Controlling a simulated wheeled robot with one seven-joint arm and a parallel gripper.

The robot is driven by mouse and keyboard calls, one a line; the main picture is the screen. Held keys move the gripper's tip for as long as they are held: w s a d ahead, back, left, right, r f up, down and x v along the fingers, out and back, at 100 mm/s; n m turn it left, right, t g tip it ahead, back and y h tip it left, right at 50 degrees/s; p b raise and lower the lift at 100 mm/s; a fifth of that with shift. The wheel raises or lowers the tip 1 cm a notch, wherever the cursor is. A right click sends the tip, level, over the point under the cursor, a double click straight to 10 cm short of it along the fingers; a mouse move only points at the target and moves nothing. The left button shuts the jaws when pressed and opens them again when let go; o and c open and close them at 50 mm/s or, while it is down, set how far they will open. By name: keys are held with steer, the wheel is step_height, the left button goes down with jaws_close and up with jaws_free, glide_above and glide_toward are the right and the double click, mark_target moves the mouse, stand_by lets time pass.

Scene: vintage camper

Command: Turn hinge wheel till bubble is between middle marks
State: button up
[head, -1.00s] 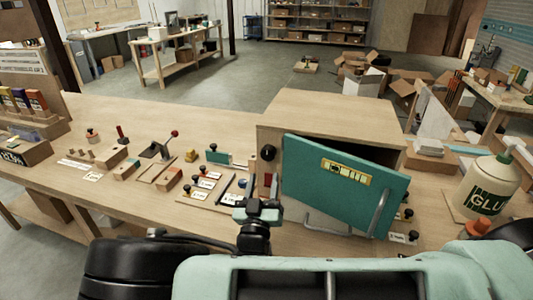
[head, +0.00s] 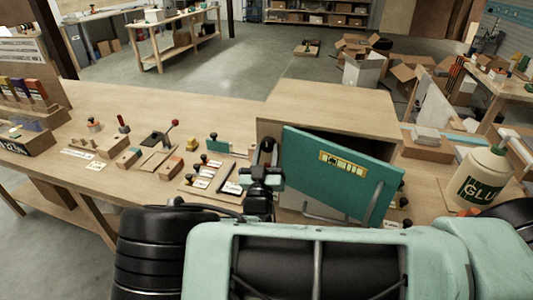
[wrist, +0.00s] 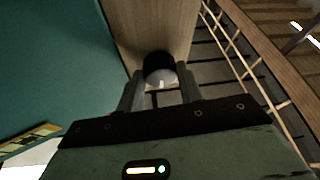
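The hinge wheel is a black round knob (head: 267,147) on the left side of a wooden box, near the hinged edge of a tilted teal door (head: 335,190). The yellow level strip (head: 343,163) is on the door's face; dark marks show on it, but I cannot make out the bubble. My gripper (head: 263,170) is at the knob, partly hiding it. In the wrist view the knob (wrist: 160,67) sits between the tips of my open fingers (wrist: 162,85), one on each side. I cannot tell if they touch it. The strip's end (wrist: 30,139) shows at lower left.
The wooden box (head: 335,110) stands on the workbench, with a metal handle (head: 378,207) on its door. Small knobs, blocks and labels (head: 205,180) lie left of my gripper. A glue bottle (head: 480,178) stands at the right.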

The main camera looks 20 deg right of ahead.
steer(key=shift+n+y+b, duration=0.3)
steer(key=shift+n, duration=0.3)
steer(key=n+y+b, duration=0.1)
steer(key=n+y, duration=0.1)
steer(key=n, duration=0.1)
steer(key=shift+s+d+n, duration=0.1)
steer(key=shift+d+n, duration=0.05)
steer(key=shift+n, duration=0.25)
steer(key=n+y, duration=0.1)
steer(key=n, duration=0.1)
steer(key=n+y, duration=0.1)
steer(key=n, duration=0.1)
steer(key=shift+r+n+b, duration=0.2)
steer(key=shift+n+b, duration=0.1)
steer(key=shift+n, duration=0.1)
steer(key=n, duration=0.1)
steer(key=n+y, duration=0.1)
steer(key=n, duration=0.1)
steer(key=n+g, duration=0.1)
steer(key=shift+s+d+r+n+y+p, duration=0.1)
steer(key=shift+r+n+y+p, duration=0.2)
steer(key=shift+n+y+p, duration=0.1)
steer(key=shift+r+n+g+p, duration=0.1)
steer(key=shift+n+g+p, duration=0.7)
steer(key=shift+n, duration=1.1)
steer(key=o, duration=0.7)
